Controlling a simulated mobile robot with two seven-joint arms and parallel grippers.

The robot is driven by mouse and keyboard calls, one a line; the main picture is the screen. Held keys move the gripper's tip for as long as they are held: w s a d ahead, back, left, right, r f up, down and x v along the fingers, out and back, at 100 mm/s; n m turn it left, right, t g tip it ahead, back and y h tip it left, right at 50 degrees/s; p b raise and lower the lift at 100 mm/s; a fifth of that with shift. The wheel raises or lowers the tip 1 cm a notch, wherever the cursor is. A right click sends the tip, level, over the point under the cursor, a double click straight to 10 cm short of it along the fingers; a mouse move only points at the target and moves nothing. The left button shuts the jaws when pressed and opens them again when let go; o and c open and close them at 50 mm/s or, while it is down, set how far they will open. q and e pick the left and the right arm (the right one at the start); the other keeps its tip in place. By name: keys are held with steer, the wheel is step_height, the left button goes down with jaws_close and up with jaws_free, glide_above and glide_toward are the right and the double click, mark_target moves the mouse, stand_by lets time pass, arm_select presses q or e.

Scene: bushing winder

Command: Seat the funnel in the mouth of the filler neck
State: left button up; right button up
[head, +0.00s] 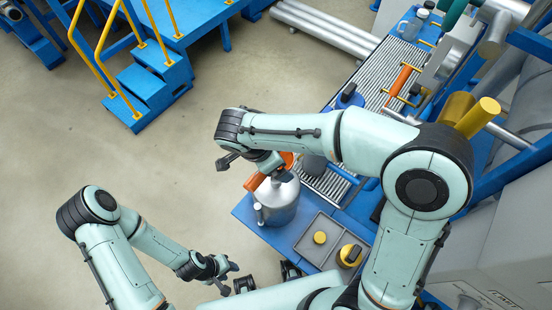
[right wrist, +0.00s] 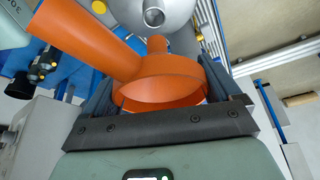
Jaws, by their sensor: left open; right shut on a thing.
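The orange funnel (right wrist: 160,88) is held between the two fingers of my right gripper (right wrist: 165,95), with its wide rim toward the wrist camera. A thick orange tube runs from its side to the upper left. Its narrow spout points at the silver can (right wrist: 180,12). The open filler neck (right wrist: 153,17) shows just beyond the spout tip, apart from it in the picture. In the head view, the orange funnel (head: 254,182) is partly hidden by my right arm, above the silver can (head: 281,203). My left gripper (head: 225,278) is open and empty, left of the bench.
The can stands on a blue bench beside a grey tray (head: 309,238) holding yellow-topped items. A ribbed roller bed (head: 332,180) runs behind, with an orange-handled tool (head: 401,82) and a clear jug (head: 409,27). The floor at left is clear up to blue steps (head: 146,92).

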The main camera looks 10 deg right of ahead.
steer(key=shift+f, duration=0.1)
steer(key=shift+s+f+b, duration=0.1)
steer(key=shift+f+b, duration=1.2)
steer(key=shift+b, duration=0.05)
arm_select(q)
steer(key=s+f+b, duration=0.3)
steer(key=f+b, duration=0.1)
steer(key=f, duration=0.4)
steer(key=shift+s+g, duration=0.3)
steer(key=shift+s, duration=0.05)
arm_select(e)
steer(key=shift+f, duration=2.15)
arm_select(q)
steer(key=shift+s+f+b, duration=0.1)
steer(key=shift+f+b, duration=0.5)
steer(key=shift+b, duration=0.1)
arm_select(e)
steer(key=shift+f, duration=0.4)
steer(key=o, duration=0.7)
arm_select(q)
steer(key=shift+w+r+p, duration=0.25)
steer(key=shift+r+p, duration=0.7)
arm_select(e)
steer(key=shift+o, duration=0.2)
steer(key=v, duration=1.3)
steer(key=shift+r, duration=0.2)
arm_select(q)
steer(key=shift+s, duration=0.1)
